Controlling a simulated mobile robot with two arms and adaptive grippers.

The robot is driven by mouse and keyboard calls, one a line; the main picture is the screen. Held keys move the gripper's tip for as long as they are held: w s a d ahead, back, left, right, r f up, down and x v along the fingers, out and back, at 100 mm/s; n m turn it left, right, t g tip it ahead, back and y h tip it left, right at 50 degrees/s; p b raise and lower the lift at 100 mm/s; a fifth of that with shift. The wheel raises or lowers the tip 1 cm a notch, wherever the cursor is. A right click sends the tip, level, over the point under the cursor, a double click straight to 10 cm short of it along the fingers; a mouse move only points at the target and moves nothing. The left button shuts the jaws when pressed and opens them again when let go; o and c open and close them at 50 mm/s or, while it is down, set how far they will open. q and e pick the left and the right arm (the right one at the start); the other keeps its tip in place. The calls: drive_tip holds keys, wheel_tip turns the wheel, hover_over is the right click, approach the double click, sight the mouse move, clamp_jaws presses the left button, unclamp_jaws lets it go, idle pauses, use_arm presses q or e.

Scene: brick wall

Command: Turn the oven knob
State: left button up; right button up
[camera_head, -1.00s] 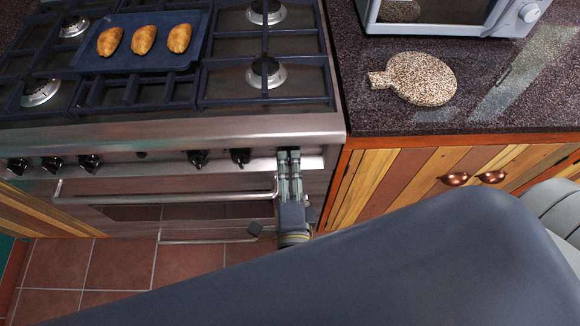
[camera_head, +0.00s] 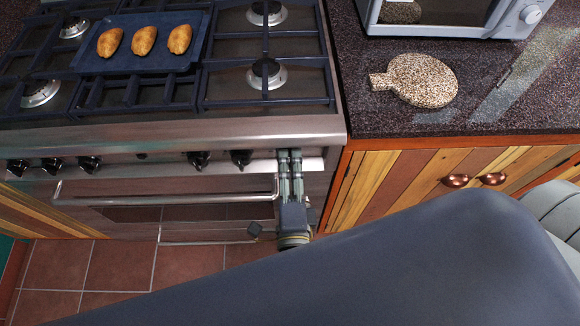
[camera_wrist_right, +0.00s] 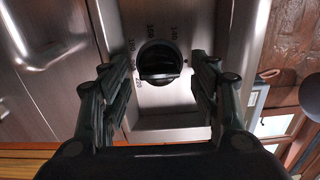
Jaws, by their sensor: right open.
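The oven (camera_head: 170,133) is a steel range with a row of black knobs along its front panel. My right gripper (camera_head: 290,156) is at the right end of this panel, in front of it. In the right wrist view the oven knob (camera_wrist_right: 160,62) is round and black, with numbers marked around it. It sits between and beyond the open fingers of my right gripper (camera_wrist_right: 162,85), with a gap on both sides. In the head view this knob is hidden behind the gripper. Another black knob (camera_head: 241,158) is just left of the gripper. My left gripper is not in view.
The oven door handle (camera_head: 165,198) runs just below the knobs, left of my gripper. A blue tray (camera_head: 90,62) with three pastries is on the hob. A speckled board (camera_head: 425,80) and a microwave (camera_head: 510,18) are on the right counter. My arm covers the lower right.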

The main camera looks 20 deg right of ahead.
drive_tip(key=v, duration=0.7)
drive_tip(key=shift+s, duration=0.3)
drive_tip(key=shift+a, duration=0.1)
drive_tip(key=a+f+n+g+y, duration=0.1)
drive_tip(key=a+f+n+y, duration=0.25)
drive_tip(key=f+n, duration=0.35)
drive_tip(key=a+f+n+g+y, duration=0.15)
drive_tip(key=f+n+y, duration=0.3)
drive_tip(key=f, duration=0.55)
drive_tip(key=s+d+f+n+g+p, duration=0.1)
drive_tip(key=s+d+f+n+g, duration=0.2)
drive_tip(key=f, duration=0.6)
drive_tip(key=s+d+f+n+g, duration=0.1)
drive_tip(key=s+f+n+g, duration=0.25)
drive_tip(key=f, duration=0.45)
drive_tip(key=s+d+f+n+g+h, duration=0.3)
drive_tip(key=s+d+f+n+g, duration=0.2)
drive_tip(key=s+d+f, duration=0.8)
drive_tip(key=s+d+g, duration=0.2)
drive_tip(key=s, duration=0.2)
drive_tip(key=shift+f+n, duration=0.15)
drive_tip(key=shift+n, duration=0.25)
